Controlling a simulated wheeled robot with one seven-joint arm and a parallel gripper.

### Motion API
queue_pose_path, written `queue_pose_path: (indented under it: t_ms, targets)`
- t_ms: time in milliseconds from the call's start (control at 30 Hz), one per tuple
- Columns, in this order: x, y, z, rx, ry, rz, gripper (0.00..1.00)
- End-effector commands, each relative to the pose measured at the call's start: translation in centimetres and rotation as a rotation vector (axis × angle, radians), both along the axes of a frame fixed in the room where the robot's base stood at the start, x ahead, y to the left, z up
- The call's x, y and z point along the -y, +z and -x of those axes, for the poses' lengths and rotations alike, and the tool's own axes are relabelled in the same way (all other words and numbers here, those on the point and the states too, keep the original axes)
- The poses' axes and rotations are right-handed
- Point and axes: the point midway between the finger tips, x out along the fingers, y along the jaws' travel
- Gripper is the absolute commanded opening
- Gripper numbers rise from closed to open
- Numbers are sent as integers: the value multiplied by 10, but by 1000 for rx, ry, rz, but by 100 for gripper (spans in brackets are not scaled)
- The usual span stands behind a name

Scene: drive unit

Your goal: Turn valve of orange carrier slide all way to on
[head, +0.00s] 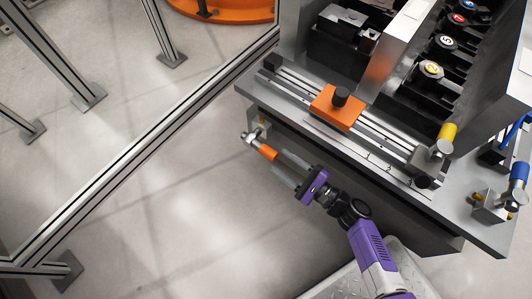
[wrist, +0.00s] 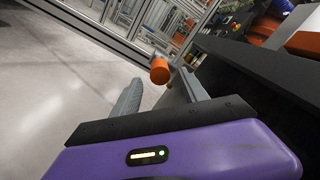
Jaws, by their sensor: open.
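The orange carrier slide (head: 338,106) sits on its rails on top of the drive unit, with a black knob on it. A valve with an orange handle (head: 267,152) is mounted on the unit's front side, below the left end of the rails. The handle's orange end also shows in the wrist view (wrist: 160,70). My gripper (head: 284,166) is open, and its fingers reach toward the orange handle. In the wrist view, the handle end appears just beyond and between the fingertips. I cannot tell whether a finger touches it.
A yellow-handled valve (head: 446,137) and a blue-handled valve (head: 518,177) stand at the unit's right. A metal frame rail (head: 150,148) runs across the floor at left. The floor in front of the unit is clear.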

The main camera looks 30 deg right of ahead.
Motion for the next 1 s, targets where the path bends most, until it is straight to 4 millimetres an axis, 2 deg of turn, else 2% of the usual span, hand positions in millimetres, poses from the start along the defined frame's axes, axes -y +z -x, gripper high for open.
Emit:
queue_pose_path:
  t_ms: [433,600,867,1000]
  targets:
    - [-23,0,-58,2,3,2,51]
    - [-26,0,-67,-1,1,2,51]
    - [-26,1,-68,-1,1,2,51]
    - [-26,1,-68,-1,1,2,24]
